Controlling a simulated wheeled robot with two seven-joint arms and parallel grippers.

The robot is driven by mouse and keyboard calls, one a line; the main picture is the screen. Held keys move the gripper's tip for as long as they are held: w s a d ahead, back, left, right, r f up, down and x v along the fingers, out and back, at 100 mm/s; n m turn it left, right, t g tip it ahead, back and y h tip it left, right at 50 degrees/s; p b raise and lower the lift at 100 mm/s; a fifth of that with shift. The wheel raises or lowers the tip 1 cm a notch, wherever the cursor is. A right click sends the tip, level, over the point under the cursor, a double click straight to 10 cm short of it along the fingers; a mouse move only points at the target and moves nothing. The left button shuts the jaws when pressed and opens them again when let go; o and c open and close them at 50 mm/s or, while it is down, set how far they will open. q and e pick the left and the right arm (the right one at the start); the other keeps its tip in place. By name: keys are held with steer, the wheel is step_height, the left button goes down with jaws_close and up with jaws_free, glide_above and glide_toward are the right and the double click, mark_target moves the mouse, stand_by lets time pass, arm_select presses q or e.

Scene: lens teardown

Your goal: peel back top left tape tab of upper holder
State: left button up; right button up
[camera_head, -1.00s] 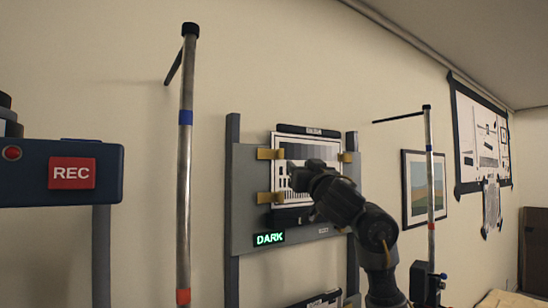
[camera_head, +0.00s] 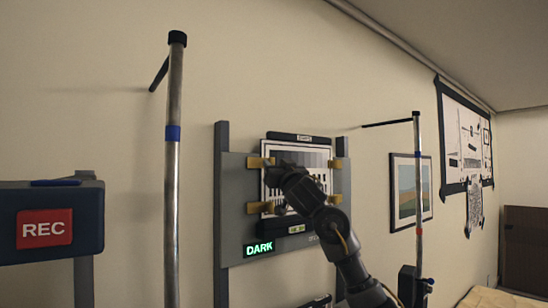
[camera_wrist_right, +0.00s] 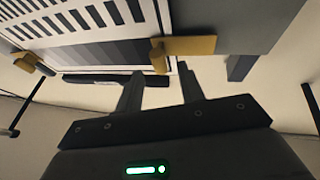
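The upper holder carries a framed test chart (camera_head: 315,157) on a grey board (camera_head: 233,190). Its top left tape tab (camera_head: 258,162) is a yellow strip over the chart's left edge; it also shows in the right wrist view (camera_wrist_right: 188,46), where the picture is upside down, with a raised end. My right gripper (camera_wrist_right: 160,78) is open and empty. Its two fingers point at the chart close to this tab's raised end, apparently short of it. In the head view, my right gripper (camera_head: 276,172) covers part of the chart. My left gripper is not in view.
Other yellow tabs hold the chart, one at lower left (camera_head: 258,207). A black bar (camera_head: 298,137) sits above the chart. A green DARK sign (camera_head: 258,249) is below. Metal poles (camera_head: 172,200) and (camera_head: 418,180) stand either side. A REC box (camera_head: 45,228) is at far left.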

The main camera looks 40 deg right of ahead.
steer(key=shift+p+x, duration=0.3)
steer(key=shift+x, duration=0.5)
steer(key=shift+w+d, duration=0.1)
steer(key=shift+w, duration=0.1)
steer(key=shift+s+r, duration=0.1)
jaws_close()
